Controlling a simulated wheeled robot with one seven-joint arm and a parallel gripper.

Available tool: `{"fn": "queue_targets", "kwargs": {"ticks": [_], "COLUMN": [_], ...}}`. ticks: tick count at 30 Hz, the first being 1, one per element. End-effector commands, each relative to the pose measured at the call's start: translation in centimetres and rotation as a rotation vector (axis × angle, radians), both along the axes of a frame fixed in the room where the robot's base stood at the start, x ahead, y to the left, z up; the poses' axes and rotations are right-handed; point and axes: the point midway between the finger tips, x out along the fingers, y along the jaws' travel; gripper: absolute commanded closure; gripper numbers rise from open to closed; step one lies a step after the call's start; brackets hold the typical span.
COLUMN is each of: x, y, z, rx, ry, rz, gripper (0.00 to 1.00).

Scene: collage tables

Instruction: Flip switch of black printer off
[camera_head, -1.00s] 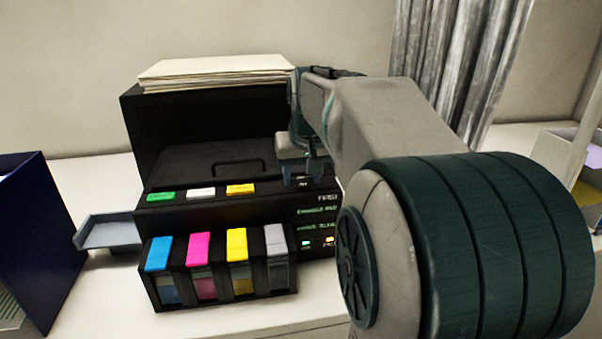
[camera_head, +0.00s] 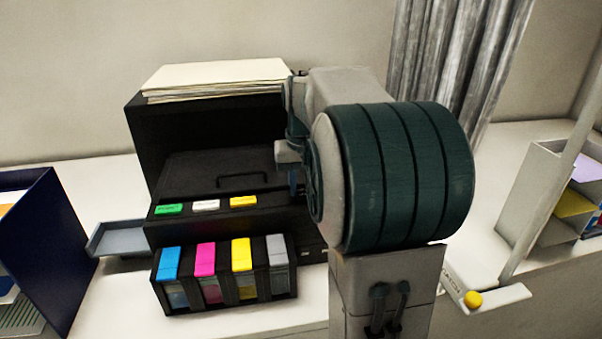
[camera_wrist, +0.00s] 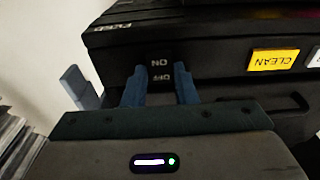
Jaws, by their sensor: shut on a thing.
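The black printer (camera_head: 225,175) stands on the white table at the left of the head view, with paper stacked on top and colour ink tanks in front. In the wrist view, its switch panel (camera_wrist: 160,70) carries the words ON and OFF, upside down. My gripper (camera_wrist: 160,88) has one blue finger on each side of this panel, shut on the switch part there. The switch's exact tilt cannot be told. In the head view, my gripper (camera_head: 292,180) is at the printer's right front, mostly hidden by my arm.
A dark blue file holder (camera_head: 55,235) stands left of the printer, whose grey tray (camera_head: 118,240) sticks out that way. The ink tanks (camera_head: 225,280) jut out in front.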

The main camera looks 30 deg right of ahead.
Motion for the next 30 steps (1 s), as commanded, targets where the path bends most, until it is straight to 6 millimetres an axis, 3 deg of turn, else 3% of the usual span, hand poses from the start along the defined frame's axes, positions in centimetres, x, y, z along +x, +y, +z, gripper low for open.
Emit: {"fn": "queue_targets", "kwargs": {"ticks": [11,12,14,15,25,30], "x": [0.1,0.1,0.1,0.1,0.1,-0.1], "y": [0.0,0.0,0.0,0.0,0.0,0.0], "z": [0.1,0.1,0.1,0.1,0.4,2.8], "rx": [0.003,0.003,0.003,0.003,0.003,0.002], "ry": [0.010,0.010,0.010,0.010,0.010,0.006], "rz": [0.000,0.000,0.000,0.000,0.000,0.000], "gripper": [0.97,0.72,0.55,0.53,0.53,0.53]}}
